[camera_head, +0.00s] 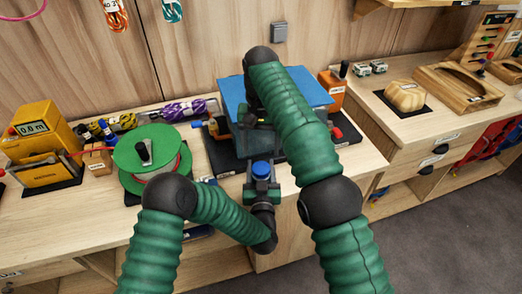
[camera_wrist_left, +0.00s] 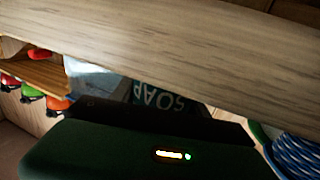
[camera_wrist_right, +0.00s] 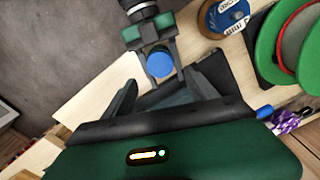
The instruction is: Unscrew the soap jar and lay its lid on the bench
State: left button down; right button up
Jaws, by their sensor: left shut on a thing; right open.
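The soap jar's round blue lid (camera_head: 261,169) faces up at the bench's front edge; the jar body is mostly hidden by my left gripper (camera_head: 262,190). That gripper is shut on the jar. In the left wrist view a dark surface lettered SOAP (camera_wrist_left: 158,97) shows upside down beyond my gripper housing. In the right wrist view the blue lid (camera_wrist_right: 160,63) sits between the left gripper's fingers. My right gripper (camera_wrist_right: 162,88) is open and empty, its fingertips just short of the lid. The head view hides much of it behind my right arm.
A blue-topped box (camera_head: 231,96) on a dark base stands behind the jar. A green cord reel (camera_head: 150,147) stands to the left, beside a yellow meter (camera_head: 35,128). The pale bench top (camera_head: 80,215) is bare at front left.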

aim_at(261, 167)
jog(key=m, duration=0.6)
jog(key=shift+m, duration=0.4)
jog(key=m, duration=2)
notch_tip(261, 167, down, 8)
jog(key=shift+r, duration=0.1)
